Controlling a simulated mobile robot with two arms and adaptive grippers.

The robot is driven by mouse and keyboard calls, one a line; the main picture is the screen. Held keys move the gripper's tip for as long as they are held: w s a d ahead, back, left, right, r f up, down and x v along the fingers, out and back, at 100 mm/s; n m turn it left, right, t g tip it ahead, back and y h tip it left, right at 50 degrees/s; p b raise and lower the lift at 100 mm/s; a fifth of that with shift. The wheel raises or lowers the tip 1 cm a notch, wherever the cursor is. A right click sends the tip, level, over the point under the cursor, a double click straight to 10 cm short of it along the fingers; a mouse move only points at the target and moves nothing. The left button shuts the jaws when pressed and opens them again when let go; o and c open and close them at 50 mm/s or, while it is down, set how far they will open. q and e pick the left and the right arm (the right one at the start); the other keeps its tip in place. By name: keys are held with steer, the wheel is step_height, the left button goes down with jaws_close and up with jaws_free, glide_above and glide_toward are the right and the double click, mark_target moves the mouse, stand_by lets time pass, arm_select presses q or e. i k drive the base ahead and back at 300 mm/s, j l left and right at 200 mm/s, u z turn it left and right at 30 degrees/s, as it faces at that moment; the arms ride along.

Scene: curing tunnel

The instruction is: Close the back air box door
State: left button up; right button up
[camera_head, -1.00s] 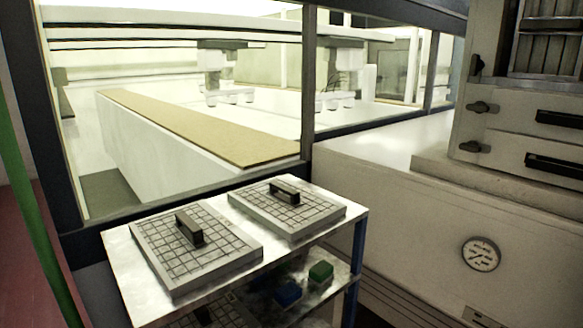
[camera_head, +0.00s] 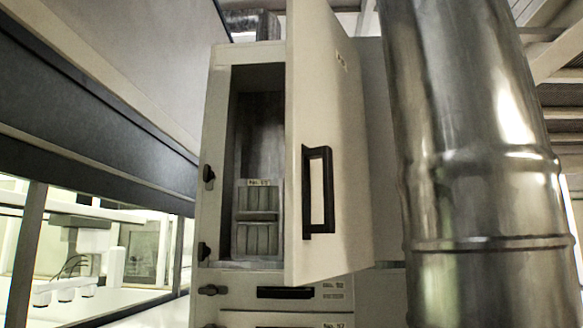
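A tall pale cabinet (camera_head: 213,150) stands in the middle of the head view. Its door (camera_head: 330,110) is swung open, hinged on the right, and juts out toward me. A black rectangular handle (camera_head: 306,190) is on the door. Through the opening I see a dark metal interior (camera_head: 262,130) with a slatted filter panel (camera_head: 257,215) low inside. Black latches (camera_head: 208,175) sit on the cabinet's left edge. The frame does not show whether this is the back air box. Neither of my grippers is in view.
A large shiny metal duct (camera_head: 470,150) rises right of the door, close to it. Drawers with black handles (camera_head: 286,292) lie below the opening. A glazed enclosure (camera_head: 90,250) under a dark beam (camera_head: 90,120) runs along the left.

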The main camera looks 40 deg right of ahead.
mark_target(329, 231)
steer(key=z, duration=1.65)
